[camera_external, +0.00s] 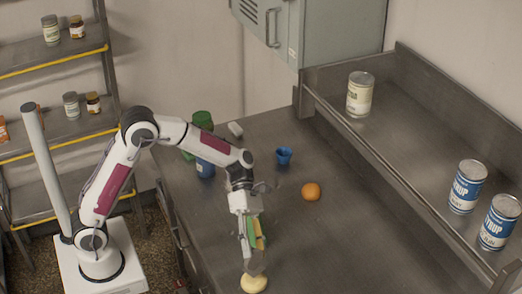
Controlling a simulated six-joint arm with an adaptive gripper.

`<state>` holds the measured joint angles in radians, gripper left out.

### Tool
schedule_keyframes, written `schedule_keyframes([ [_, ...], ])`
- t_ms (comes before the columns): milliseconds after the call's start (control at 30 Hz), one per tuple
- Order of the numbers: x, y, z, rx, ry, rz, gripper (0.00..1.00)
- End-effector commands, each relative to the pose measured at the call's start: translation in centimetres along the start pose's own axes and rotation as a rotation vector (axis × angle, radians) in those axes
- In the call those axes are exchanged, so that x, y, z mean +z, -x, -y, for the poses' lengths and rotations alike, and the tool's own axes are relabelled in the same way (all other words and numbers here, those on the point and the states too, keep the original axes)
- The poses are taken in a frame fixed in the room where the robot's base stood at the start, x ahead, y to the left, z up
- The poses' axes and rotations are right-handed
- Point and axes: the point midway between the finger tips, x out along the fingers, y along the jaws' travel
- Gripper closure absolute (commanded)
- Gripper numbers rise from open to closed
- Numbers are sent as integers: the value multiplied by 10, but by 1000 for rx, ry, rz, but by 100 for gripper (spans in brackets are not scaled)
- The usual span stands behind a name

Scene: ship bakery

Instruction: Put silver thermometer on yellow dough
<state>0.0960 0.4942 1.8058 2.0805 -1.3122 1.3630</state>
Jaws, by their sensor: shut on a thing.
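The yellow dough (254,284) is a pale round piece on the steel counter at the bottom edge of the view. My gripper (250,256) points down just above and behind it in the picture. It is shut on a small grey piece, which looks like the silver thermometer (258,264); its outline is partly hidden by the fingers and hard to make out. I cannot tell whether it touches the dough.
A green and yellow block (255,233) shows beside my fingers, partly hidden. An orange (311,191) and a blue cup (284,155) stand on the counter (350,240). Green and blue cans stand at the back left. A raised shelf with several cans (360,94) runs along the right.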

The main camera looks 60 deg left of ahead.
Motion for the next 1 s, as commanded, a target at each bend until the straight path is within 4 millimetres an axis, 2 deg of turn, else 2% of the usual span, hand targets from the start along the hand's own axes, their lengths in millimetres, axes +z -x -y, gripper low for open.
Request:
schedule_keyframes([
  [167,-2,-1,-2,-1,1,0,77],
  [533,-19,-18,-24,-1,1,-1,77],
  [1000,-21,-21,-26,-1,0,0,77],
])
